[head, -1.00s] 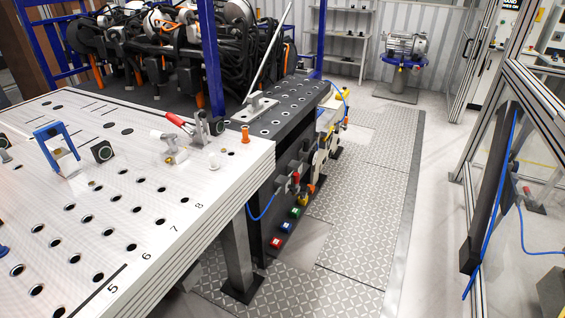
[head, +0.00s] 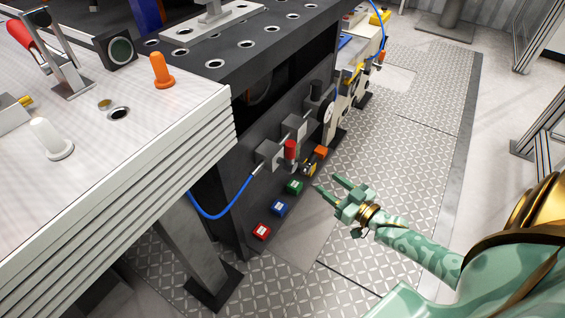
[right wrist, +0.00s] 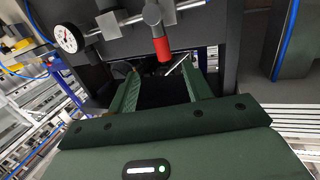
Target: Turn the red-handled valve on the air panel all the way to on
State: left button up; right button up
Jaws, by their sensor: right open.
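The red-handled valve (head: 290,150) sits on the pipework of the air panel (head: 237,200), on the dark side of the bench. In the right wrist view its red handle (right wrist: 163,50) shows just beyond the fingertips, roughly in line with the gap between them. My right gripper (head: 326,184) is open and empty, to the right of and below the valve in the head view, apart from it. Its two green fingers also show in the right wrist view (right wrist: 160,72). My left gripper is not in view.
A round gauge (right wrist: 68,38) is beside the valve. A blue hose (head: 215,214) hangs on the left.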

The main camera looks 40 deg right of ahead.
aim_at(294, 153)
jog(key=shift+y, duration=0.4)
jog(key=w+b, duration=0.2)
jog(key=w, duration=0.3)
jog(key=w+a+b, duration=0.1)
jog(key=w+b, duration=0.1)
jog(key=w, duration=0.3)
jog(key=w+b, duration=0.1)
jog(key=w, duration=0.5)
jog(key=shift+a+r+b, duration=0.35)
jog(key=shift+r+b, duration=0.05)
jog(key=shift+w+a+r, duration=0.1)
jog(key=shift+w+r, duration=0.1)
jog(key=shift+w, duration=0.45)
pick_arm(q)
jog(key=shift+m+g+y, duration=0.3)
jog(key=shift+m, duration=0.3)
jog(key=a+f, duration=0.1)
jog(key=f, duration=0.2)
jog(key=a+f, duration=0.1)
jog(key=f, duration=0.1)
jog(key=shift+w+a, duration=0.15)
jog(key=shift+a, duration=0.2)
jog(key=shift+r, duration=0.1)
pick_arm(e)
grip_shut()
